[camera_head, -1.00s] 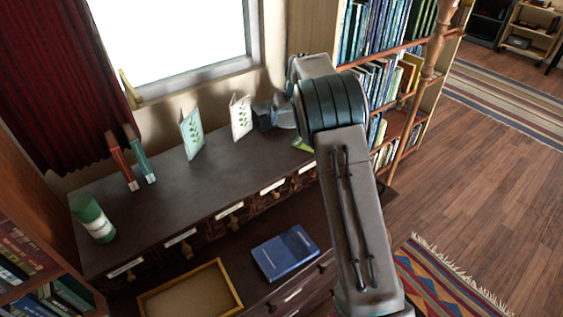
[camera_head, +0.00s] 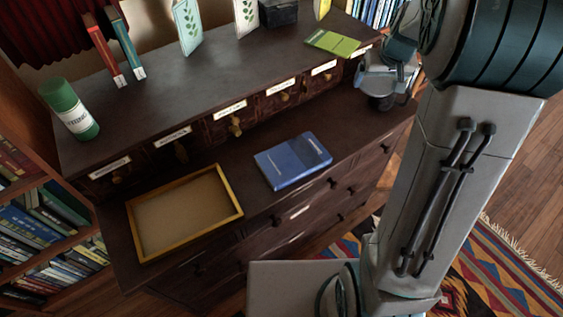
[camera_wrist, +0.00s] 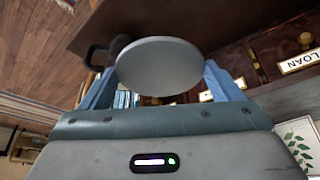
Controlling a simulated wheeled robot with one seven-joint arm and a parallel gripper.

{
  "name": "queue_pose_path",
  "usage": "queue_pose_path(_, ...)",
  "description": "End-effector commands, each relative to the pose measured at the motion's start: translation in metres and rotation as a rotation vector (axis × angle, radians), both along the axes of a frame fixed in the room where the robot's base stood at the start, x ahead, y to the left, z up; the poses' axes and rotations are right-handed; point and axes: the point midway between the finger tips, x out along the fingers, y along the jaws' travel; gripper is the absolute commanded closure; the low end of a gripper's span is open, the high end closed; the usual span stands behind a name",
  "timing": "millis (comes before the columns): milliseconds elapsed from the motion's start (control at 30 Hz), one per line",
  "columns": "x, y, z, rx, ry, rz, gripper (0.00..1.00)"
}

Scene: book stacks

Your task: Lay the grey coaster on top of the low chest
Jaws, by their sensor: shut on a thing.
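The grey coaster (camera_wrist: 160,66) is a plain round disc held between the blue fingers of my gripper (camera_wrist: 163,84) in the wrist view. My gripper also shows in the head view (camera_head: 387,78), at the right end of the low chest, where the coaster is hard to make out. The low chest (camera_head: 345,140) is dark wood, with a bare strip of top at its right end. I cannot tell the exact gap between coaster and chest top.
A blue book (camera_head: 292,160) and a yellow-rimmed tray (camera_head: 185,212) lie on the low chest. A labelled drawer unit (camera_head: 215,85) rises behind. A dark mug-like thing (camera_wrist: 100,56) shows just beyond the coaster; a green booklet (camera_head: 332,42) lies on the unit.

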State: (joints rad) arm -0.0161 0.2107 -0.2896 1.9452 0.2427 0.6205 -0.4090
Motion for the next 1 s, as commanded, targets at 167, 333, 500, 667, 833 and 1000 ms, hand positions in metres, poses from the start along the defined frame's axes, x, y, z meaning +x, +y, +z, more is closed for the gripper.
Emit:
queue_pose_path(167,-0.037,-0.013,-0.028,0.005,-0.001,-0.03,0.37)
queue_pose_path(333,-0.049,-0.013,-0.036,0.006,0.0,-0.039,0.37)
queue_pose_path(500,-0.035,0.011,-0.054,0.005,0.005,-0.035,0.37)
queue_pose_path(667,-0.014,0.043,-0.076,0.005,0.004,-0.035,0.37)
queue_pose_path(833,0.004,0.069,-0.095,0.005,0.003,-0.038,0.37)
queue_pose_path(1000,0.012,0.08,-0.103,0.005,0.0,-0.041,0.37)
